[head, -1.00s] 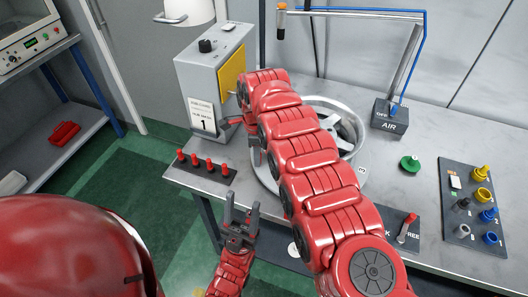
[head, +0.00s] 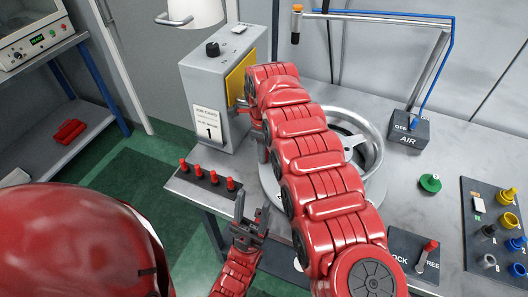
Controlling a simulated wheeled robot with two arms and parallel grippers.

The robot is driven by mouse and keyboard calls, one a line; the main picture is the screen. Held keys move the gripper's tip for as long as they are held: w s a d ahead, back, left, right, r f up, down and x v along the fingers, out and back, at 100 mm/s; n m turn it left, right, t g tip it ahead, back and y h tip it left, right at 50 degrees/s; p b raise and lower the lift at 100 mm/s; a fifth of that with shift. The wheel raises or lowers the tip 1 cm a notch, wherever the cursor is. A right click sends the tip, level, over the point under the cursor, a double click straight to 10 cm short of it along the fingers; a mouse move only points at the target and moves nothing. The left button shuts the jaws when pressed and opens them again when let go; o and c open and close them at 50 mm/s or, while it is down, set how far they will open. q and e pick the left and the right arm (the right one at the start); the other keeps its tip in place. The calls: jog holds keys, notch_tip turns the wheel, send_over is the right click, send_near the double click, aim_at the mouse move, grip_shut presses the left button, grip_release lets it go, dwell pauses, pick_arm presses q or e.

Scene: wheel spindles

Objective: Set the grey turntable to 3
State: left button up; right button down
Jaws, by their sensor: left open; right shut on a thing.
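The grey turntable (head: 268,184) is a round disc on the bench, largely covered by my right arm. A silver wheel (head: 372,140) with spokes sits on it. My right gripper (head: 254,130) is shut by the turntable's far left edge. The part it grips is hidden, but the turntable is right at its fingers. My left gripper (head: 251,214) is open and empty at the bench's front edge, its fingers pointing up. No turntable number is readable. The lock lever (head: 430,248), with a red knob, is at the lower right, its plate partly covered.
Several red pegs (head: 215,178) stand in a rack at front left. The AIR box (head: 409,130), a green knob (head: 430,183) and a panel of coloured plugs (head: 492,235) are right.

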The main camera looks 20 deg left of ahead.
jog(key=shift+w, duration=0.1)
dwell(0.4)
jog(key=c, duration=0.7)
grip_release()
jog(key=shift+d, duration=0.1)
jog(key=shift+r, duration=0.55)
notch_tip(320, 180, up, 5)
jog(key=shift+f, duration=0.1)
jog(key=r+p, duration=0.6)
jog(key=r, duration=0.1)
jog(key=r+p, duration=0.3)
jog(key=r, duration=0.1)
jog(key=shift+s+r+p, duration=0.25)
jog(key=shift+p, duration=0.05)
